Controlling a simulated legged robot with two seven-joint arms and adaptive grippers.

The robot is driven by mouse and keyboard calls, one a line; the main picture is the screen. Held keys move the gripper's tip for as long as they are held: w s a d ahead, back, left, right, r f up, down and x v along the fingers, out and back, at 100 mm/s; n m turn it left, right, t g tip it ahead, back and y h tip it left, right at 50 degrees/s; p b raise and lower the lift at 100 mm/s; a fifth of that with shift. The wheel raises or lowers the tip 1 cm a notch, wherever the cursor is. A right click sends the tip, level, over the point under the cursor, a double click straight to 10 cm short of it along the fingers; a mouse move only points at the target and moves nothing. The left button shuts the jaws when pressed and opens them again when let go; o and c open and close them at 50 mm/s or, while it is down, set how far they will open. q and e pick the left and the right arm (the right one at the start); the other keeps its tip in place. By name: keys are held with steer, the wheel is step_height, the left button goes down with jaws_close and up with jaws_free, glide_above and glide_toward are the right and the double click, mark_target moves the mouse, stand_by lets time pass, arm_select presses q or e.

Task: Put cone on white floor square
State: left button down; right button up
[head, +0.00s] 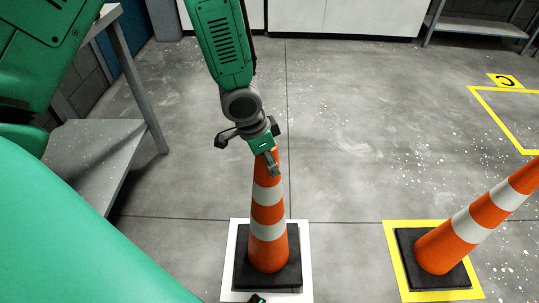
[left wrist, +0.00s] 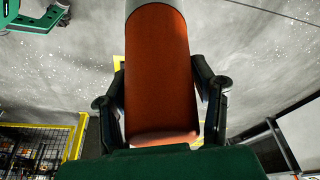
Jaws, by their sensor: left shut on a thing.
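An orange cone (head: 268,215) with white bands and a black square base stands upright in the head view. Its base lies within the white floor square (head: 306,278), with white showing around it. The base looks flat on the floor, though a small gap cannot be ruled out. My left gripper (head: 269,158) is shut on the cone's top from above. In the left wrist view the cone's orange top (left wrist: 160,75) sits between the two dark fingers.
A second orange and white cone (head: 472,224) stands on a yellow floor square (head: 400,278) at the right. A yellow outline (head: 500,120) lies behind it. A grey metal table (head: 95,150) is at the left. The floor behind the held cone is clear.

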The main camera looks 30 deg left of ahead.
arm_select(q)
step_height(320, 180, down, 3)
steer(key=shift+r+b, duration=0.15)
steer(key=shift+b, duration=0.3)
steer(key=c, duration=0.6)
jaws_free()
steer(key=shift+c, duration=0.2)
steer(key=p+v, duration=0.4)
steer(key=v, duration=0.8)
steer(key=s+f+n+g+y, duration=0.1)
steer(key=s+f+n, duration=0.5)
steer(key=s+f, duration=1.1)
steer(key=s+g, duration=0.1)
steer(key=s, duration=0.2)
steer(key=shift+s+f+n+y, duration=0.25)
steer(key=shift+f+n+y, duration=0.1)
steer(key=shift+n+y, duration=0.05)
